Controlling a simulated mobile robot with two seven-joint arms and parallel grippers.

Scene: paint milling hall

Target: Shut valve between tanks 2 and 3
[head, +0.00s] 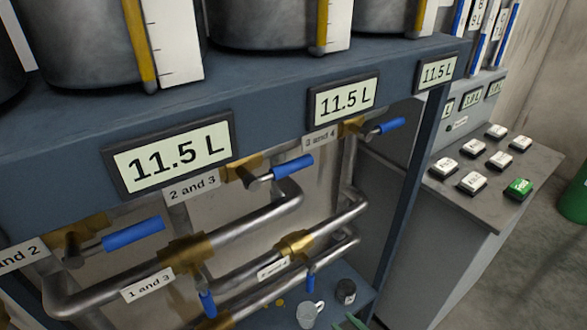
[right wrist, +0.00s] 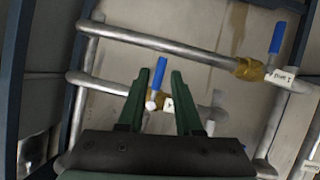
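The valve labelled "2 and 3" (head: 243,172) is a brass body under the middle of the blue frame. Its blue handle (head: 293,167) points right and slightly up in the head view. The label (head: 192,188) is to its left. I cannot make this valve out in the right wrist view. My right gripper (right wrist: 160,98) is open and empty, with green fingers apart. Between or behind them shows another valve's blue handle (right wrist: 158,73). In the head view only green tips of the right gripper (head: 350,322) show at the bottom edge. My left gripper is not in view.
Other blue-handled valves are close by: "1 and 2" (head: 133,234), "3 and 4" (head: 391,126) and "1 and 3" (head: 207,303). Steel pipes (head: 245,228) run below. A mug (head: 310,314) and dark jar (head: 345,291) stand on the lower shelf. A button console (head: 455,205) is right.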

